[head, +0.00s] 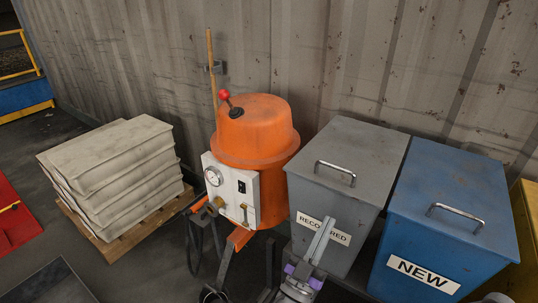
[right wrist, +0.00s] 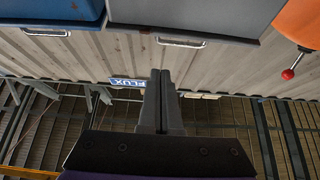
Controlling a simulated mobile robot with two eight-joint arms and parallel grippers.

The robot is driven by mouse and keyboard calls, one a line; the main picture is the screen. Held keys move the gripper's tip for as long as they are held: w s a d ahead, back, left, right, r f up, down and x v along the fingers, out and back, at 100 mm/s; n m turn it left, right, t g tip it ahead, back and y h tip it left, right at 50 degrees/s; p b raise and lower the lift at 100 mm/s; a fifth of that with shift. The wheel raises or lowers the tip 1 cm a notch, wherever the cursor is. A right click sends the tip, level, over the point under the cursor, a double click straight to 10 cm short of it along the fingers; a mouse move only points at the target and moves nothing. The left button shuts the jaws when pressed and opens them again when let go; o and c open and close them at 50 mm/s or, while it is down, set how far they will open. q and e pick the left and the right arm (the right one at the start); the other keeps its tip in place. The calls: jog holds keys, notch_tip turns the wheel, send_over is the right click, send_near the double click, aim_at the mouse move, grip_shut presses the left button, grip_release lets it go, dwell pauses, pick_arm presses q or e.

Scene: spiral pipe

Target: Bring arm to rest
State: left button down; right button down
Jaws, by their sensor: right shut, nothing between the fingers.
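My right gripper (head: 328,226) is at the bottom of the head view, its two grey fingers together and pointing up and away in front of the grey bin (head: 345,160). It hides the middle of that bin's white label. In the right wrist view the fingers (right wrist: 160,74) are pressed together with nothing between them. No object is seen in contact with the fingers. My left gripper is not in view.
An orange pot (head: 258,130) with a red-knobbed lever stands left of the grey bin. A blue bin (head: 445,215) labelled NEW is to the right. Stacked pale bags (head: 110,165) sit on a pallet at left. A corrugated wall (head: 350,50) stands behind.

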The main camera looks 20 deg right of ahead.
jog(key=shift+d, duration=0.1)
